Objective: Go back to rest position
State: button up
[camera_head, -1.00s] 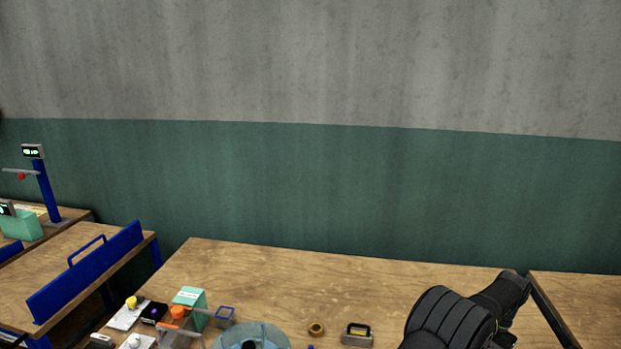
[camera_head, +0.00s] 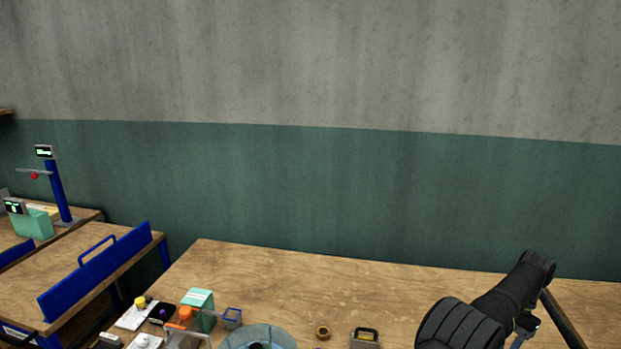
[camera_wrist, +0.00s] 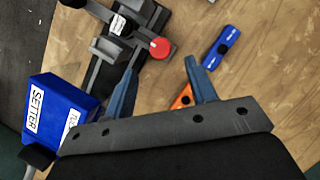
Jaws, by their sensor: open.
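My gripper (camera_wrist: 160,88) shows in the wrist view with its two blue-grey fingers spread apart. It is open and nothing is held between the fingers. The fingers hang over a wooden table (camera_wrist: 275,85), beside a black and grey press (camera_wrist: 125,30) with a red knob (camera_wrist: 159,48).
A blue box marked SETTER (camera_wrist: 62,108), a blue bar (camera_wrist: 221,47) and an orange piece (camera_wrist: 181,97) lie near the fingers. In the head view a teal box (camera_head: 199,299), a clear round container (camera_head: 258,337) and a brown ring (camera_head: 322,332) stand along the front. The table's back middle is clear.

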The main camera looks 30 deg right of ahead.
jog(key=x, duration=0.6)
jog(key=shift+a, duration=0.15)
jog(key=shift+a+f, duration=0.1)
jog(key=shift+f, duration=0.35)
jog(key=n+g, duration=0.1)
jog(key=n, duration=0.4)
jog(key=shift+w+r+g, duration=0.1)
jog(key=shift+w+g, duration=0.1)
jog(key=shift+g, duration=0.2)
jog(key=n+g+h, duration=0.1)
jog(key=n, duration=0.2)
jog(key=shift+w+n, duration=0.1)
jog(key=shift+n, duration=0.3)
jog(key=n+g+h, duration=0.1)
jog(key=n, duration=0.2)
jog(key=shift+a+n, duration=0.2)
jog(key=shift+n, duration=0.2)
jog(key=n+h, duration=0.1)
jog(key=n, duration=0.1)
jog(key=n+h, duration=0.1)
jog(key=n, duration=0.2)
jog(key=shift+a+g, duration=0.1)
jog(key=shift+g, duration=0.3)
jog(key=shift+w+r+n, duration=0.1)
jog(key=shift+r+n, duration=0.05)
jog(key=shift+n, duration=0.25)
jog(key=shift+v, duration=1.45)
